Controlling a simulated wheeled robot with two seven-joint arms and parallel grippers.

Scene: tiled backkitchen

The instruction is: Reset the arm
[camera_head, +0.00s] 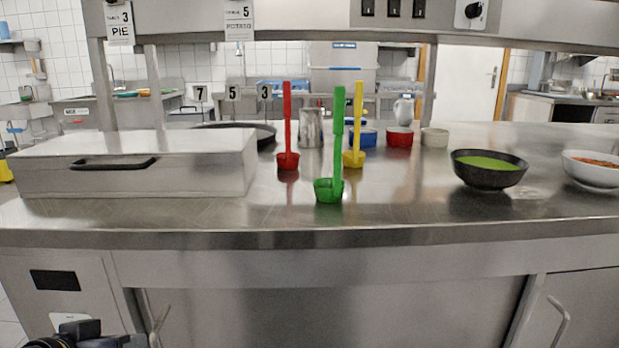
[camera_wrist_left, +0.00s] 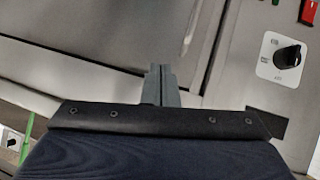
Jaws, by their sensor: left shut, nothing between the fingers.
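My left gripper (camera_wrist_left: 161,84) shows in the left wrist view with its two narrow grey fingers pressed together and nothing between them. It is in front of plain steel panels. In the head view only a dark part of my left arm (camera_head: 85,339) shows at the bottom left corner, low in front of the counter and below its top edge. My right gripper is in neither view.
The steel counter (camera_head: 430,222) bears a steel box (camera_head: 130,175), red (camera_head: 287,130), green (camera_head: 338,150) and yellow (camera_head: 356,120) ladles, a dark bowl of green soup (camera_head: 488,170) and a white bowl (camera_head: 590,172). A black knob (camera_wrist_left: 287,56) shows in the wrist view.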

